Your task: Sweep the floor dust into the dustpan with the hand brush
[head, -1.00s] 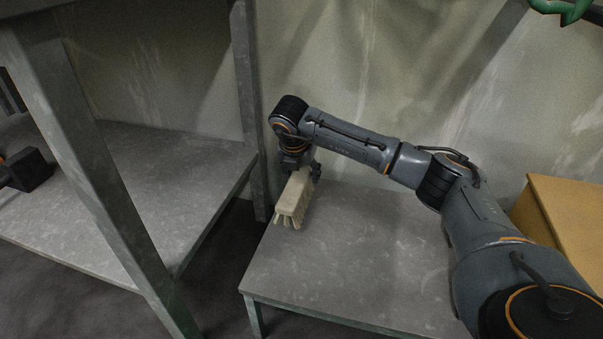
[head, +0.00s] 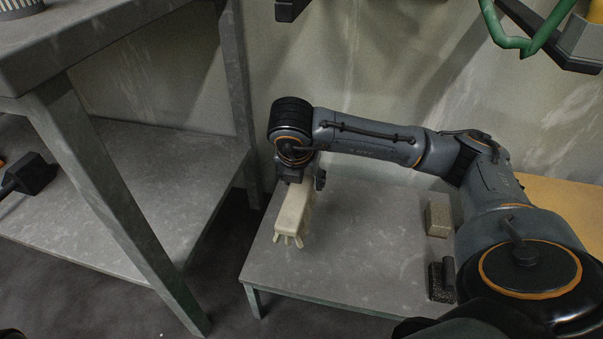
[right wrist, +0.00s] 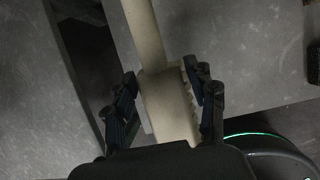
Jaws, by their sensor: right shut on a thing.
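The cream hand brush (head: 293,216) hangs over the left part of the low grey table, bristles toward the viewer. My right gripper (head: 300,180) is shut on it. In the right wrist view the brush (right wrist: 166,95) lies between the two dark fingers of the gripper (right wrist: 165,100), its long narrow part running up out of the picture. Whether the bristles touch the tabletop I cannot tell. The dustpan is not in view. A tiny pale speck (head: 162,335) shows on the dark floor; I cannot tell whether it is dust. My left gripper is not in view.
The low grey table (head: 350,265) carries a tan block (head: 438,219) and a dark brush-like block (head: 441,281) at its right. A grey shelf unit (head: 130,200) stands left, with a dark block-shaped object (head: 30,174) on its lower shelf. Dark floor lies between them.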

